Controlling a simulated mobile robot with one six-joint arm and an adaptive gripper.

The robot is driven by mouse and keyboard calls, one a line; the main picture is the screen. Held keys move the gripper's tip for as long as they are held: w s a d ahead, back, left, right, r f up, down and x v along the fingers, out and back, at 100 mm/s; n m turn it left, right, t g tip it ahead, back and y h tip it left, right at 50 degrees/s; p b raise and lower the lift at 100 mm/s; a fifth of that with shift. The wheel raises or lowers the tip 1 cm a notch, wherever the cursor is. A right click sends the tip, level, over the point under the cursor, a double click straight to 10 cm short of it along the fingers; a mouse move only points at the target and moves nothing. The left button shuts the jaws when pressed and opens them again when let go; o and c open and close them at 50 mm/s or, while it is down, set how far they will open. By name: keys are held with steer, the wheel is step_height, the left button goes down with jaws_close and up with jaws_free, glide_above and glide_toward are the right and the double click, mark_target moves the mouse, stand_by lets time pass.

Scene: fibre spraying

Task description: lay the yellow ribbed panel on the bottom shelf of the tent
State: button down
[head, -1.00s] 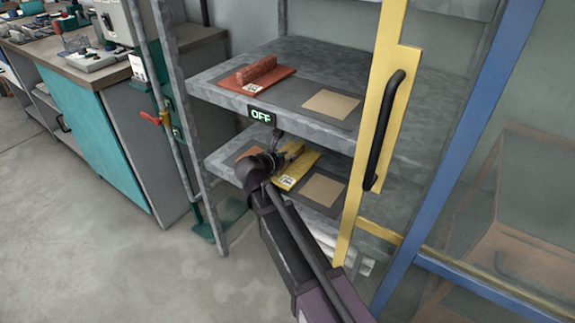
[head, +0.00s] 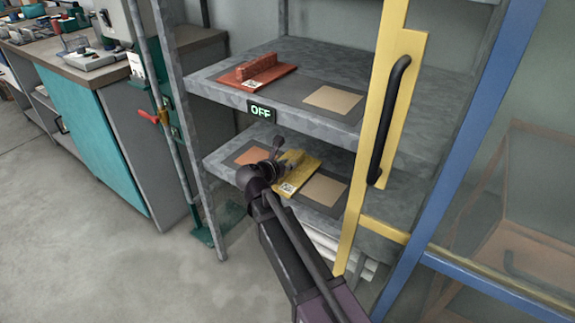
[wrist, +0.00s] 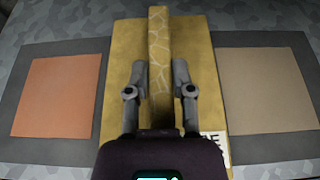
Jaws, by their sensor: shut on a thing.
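The yellow ribbed panel (head: 302,177) is at the bottom shelf (head: 222,166) of the tent, between an orange square (head: 252,156) and a tan square (head: 324,190). In the wrist view, the panel (wrist: 115,90) lies flat and roughly in line with both squares. My gripper (wrist: 160,75) is shut on its raised rib, one finger on each side. In the head view my gripper (head: 280,163) is partly hidden by its own wrist. I cannot tell if the panel's underside touches the shelf.
The upper shelf (head: 215,77) is close above and carries a red ribbed panel (head: 262,72), another tan square (head: 332,100) and an OFF sign (head: 261,112). A yellow door frame with a black handle (head: 388,120) stands just right of my arm. A grey post (head: 185,130) stands left.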

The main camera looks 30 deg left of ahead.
steer(key=shift+f, duration=0.1)
steer(key=c, duration=0.9)
jaws_free()
steer(key=shift+f, duration=0.1)
steer(key=o, duration=0.4)
steer(key=shift+r, duration=0.25)
steer(key=p+v, duration=0.4)
steer(key=v, duration=0.6)
steer(key=shift+s+r, duration=0.1)
steer(key=shift+s, duration=0.1)
steer(key=shift+p+v, duration=0.3)
steer(key=shift+v, duration=0.5)
